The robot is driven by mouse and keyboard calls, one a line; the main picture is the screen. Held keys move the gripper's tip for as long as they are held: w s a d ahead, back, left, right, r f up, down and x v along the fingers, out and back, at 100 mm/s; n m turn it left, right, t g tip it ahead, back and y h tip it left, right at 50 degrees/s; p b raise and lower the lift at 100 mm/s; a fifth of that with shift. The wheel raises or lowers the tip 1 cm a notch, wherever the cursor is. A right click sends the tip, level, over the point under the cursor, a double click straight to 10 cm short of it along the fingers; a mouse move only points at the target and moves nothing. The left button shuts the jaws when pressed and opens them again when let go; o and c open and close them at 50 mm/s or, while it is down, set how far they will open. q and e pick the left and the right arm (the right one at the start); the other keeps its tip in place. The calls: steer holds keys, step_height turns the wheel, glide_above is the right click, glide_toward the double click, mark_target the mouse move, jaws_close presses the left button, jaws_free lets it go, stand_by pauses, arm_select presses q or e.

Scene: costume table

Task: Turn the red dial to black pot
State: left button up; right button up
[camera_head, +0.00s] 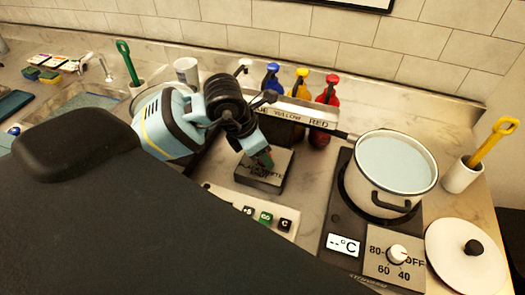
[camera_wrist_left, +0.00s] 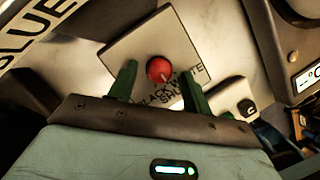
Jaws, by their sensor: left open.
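The red dial (camera_wrist_left: 159,68) is a round knob on a grey box top (camera_wrist_left: 135,47) in the left wrist view. A small pale mark on the dial points down toward the lettering, which seems to include BLACK, WHITE and SHUT. In the head view the box (camera_head: 262,181) sits on the counter, and my gripper mostly hides the dial. My left gripper (camera_head: 264,157) is just above the box. Its green fingers (camera_wrist_left: 159,75) are open on either side of the dial; I cannot tell if they touch it. No black pot is distinguishable. My right gripper is out of view.
Several pump bottles (camera_head: 302,80) stand behind a rack labelled by colour (camera_head: 300,112). A white pot (camera_head: 392,170) stands on a hotplate (camera_head: 342,213) at right, with a lid (camera_head: 465,255) nearby. A button panel (camera_head: 283,224) lies in front of the box.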

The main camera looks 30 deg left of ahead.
arm_select(q)
steer(key=shift+w+f, duration=0.1)
steer(key=shift+f, duration=0.25)
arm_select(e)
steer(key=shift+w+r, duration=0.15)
arm_select(q)
steer(key=shift+c, duration=0.4)
